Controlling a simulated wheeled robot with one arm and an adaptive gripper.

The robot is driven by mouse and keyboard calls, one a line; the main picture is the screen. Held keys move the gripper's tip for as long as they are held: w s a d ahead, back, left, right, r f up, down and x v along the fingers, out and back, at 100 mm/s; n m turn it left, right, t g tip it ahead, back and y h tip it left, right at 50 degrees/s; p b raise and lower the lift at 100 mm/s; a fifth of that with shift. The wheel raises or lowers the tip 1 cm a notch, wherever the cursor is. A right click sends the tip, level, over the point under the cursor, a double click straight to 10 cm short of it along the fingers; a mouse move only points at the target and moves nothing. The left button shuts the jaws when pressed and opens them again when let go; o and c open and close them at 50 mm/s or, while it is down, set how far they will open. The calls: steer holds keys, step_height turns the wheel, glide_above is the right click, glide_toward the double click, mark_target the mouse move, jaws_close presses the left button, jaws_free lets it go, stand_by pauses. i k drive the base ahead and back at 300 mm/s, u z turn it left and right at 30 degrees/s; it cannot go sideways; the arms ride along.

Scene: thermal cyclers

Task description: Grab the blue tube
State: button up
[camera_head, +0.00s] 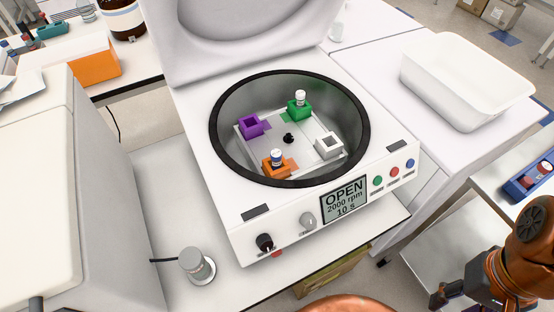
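A small tube with a white cap and a blue band (277,157) stands upright in the orange holder (271,169), at the near left inside the open centrifuge bowl. A second white-capped tube (300,98) stands in the green holder (301,113) at the far side of the bowl. The purple holder (251,125) and the white holder (329,146) look empty. Part of my orange and black arm shows at the lower right, well apart from the tubes. My gripper is not clearly visible, so its state does not show.
The centrifuge (240,214) has its lid (235,38) raised, and its display (344,200) reads OPEN. The dark bowl rim (214,122) surrounds the holders. A grey round device (196,266) stands at the front left, and a white tub (468,80) on the right bench.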

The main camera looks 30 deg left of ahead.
mark_target(276, 154)
steer(key=u, duration=2.8)
steer(key=i, duration=0.2)
steer(key=z, duration=0.4)
